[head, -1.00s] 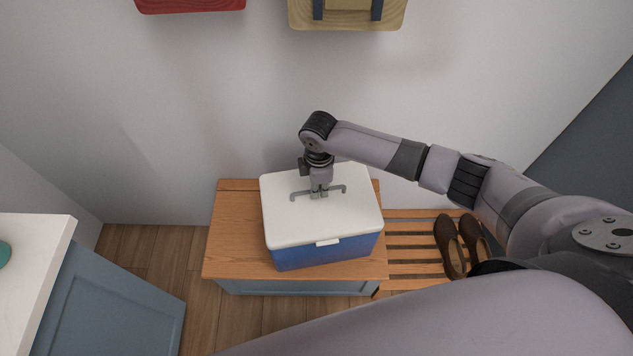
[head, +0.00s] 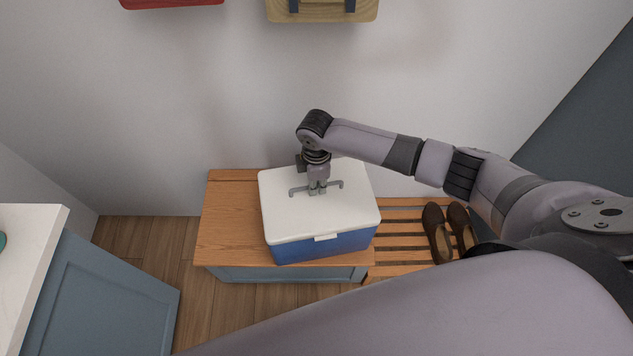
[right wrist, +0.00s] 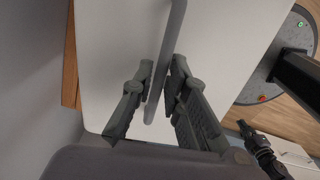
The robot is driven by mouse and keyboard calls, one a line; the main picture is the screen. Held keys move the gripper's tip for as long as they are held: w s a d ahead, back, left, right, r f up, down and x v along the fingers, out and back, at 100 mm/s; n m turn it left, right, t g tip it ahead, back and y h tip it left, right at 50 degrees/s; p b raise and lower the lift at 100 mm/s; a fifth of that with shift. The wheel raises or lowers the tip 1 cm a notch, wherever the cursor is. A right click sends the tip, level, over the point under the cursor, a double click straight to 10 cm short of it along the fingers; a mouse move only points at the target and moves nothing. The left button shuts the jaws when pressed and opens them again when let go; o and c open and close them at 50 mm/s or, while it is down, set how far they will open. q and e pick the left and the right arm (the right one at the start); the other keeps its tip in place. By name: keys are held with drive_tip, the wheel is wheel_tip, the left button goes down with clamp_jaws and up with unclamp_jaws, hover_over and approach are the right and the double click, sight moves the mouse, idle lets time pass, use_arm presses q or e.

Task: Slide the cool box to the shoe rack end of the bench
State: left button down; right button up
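The cool box (head: 318,247), blue with a white lid (head: 340,212), stands upright on the wooden bench (head: 228,225) in the head view. It is at the bench's right end, beside the shoe rack (head: 397,247); bare bench top shows to its left. My right gripper (head: 318,190) is over the lid at its grey handle (head: 298,191). In the right wrist view the fingers (right wrist: 160,85) close on both sides of the handle bar (right wrist: 174,35), with the white lid behind.
Brown shoes (head: 437,233) stand on the slatted rack, right of the bench. A blue cabinet with a white top (head: 30,250) is at the left. The wall is close behind.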

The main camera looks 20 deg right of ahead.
drive_tip(key=o, duration=0.3)
wheel_tip(320, 180, up, 12)
drive_tip(key=shift+r, duration=0.1)
idle(0.6)
drive_tip(key=shift+a, duration=0.1)
